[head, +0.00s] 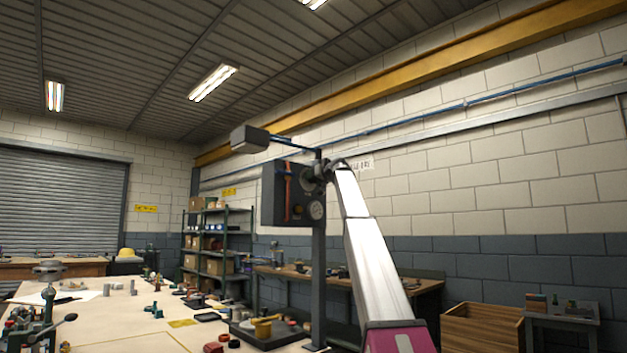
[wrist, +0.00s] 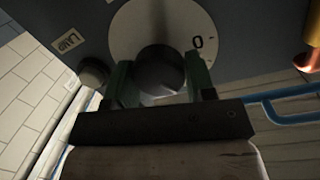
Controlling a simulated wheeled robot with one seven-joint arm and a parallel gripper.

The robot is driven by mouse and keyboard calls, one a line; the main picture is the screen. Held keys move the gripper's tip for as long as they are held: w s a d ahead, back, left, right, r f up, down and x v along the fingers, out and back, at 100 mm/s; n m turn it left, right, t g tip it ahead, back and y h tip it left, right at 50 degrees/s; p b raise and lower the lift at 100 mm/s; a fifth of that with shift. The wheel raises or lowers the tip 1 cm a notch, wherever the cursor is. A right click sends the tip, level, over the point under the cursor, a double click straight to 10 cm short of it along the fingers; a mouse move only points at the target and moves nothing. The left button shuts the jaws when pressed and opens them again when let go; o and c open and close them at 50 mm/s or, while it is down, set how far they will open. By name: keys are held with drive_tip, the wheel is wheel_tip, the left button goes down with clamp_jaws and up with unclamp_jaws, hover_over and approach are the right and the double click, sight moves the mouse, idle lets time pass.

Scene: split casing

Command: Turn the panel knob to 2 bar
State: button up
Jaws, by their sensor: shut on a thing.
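In the wrist view the panel knob (wrist: 158,68) is a dark round knob at the middle of a pale dial (wrist: 130,32). A "0" mark shows on the dial to the right of the knob; no "2" can be read, and part of the dial is hidden. My gripper (wrist: 160,82) has its two green fingers on either side of the knob, shut on it. In the head view my arm reaches up to the panel and hides the knob.
A second dark knob (wrist: 94,72) sits beside a "LAMP" label (wrist: 69,41). The bench (head: 110,315) below holds many small parts.

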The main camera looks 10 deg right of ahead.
drive_tip(key=shift+s+f, duration=0.1)
drive_tip(key=shift+f, duration=0.05)
drive_tip(key=o, duration=0.9)
drive_tip(key=shift+d, duration=0.1)
drive_tip(key=v, duration=1)
drive_tip(key=shift+s, duration=0.35)
drive_tip(key=shift+d, duration=0.1)
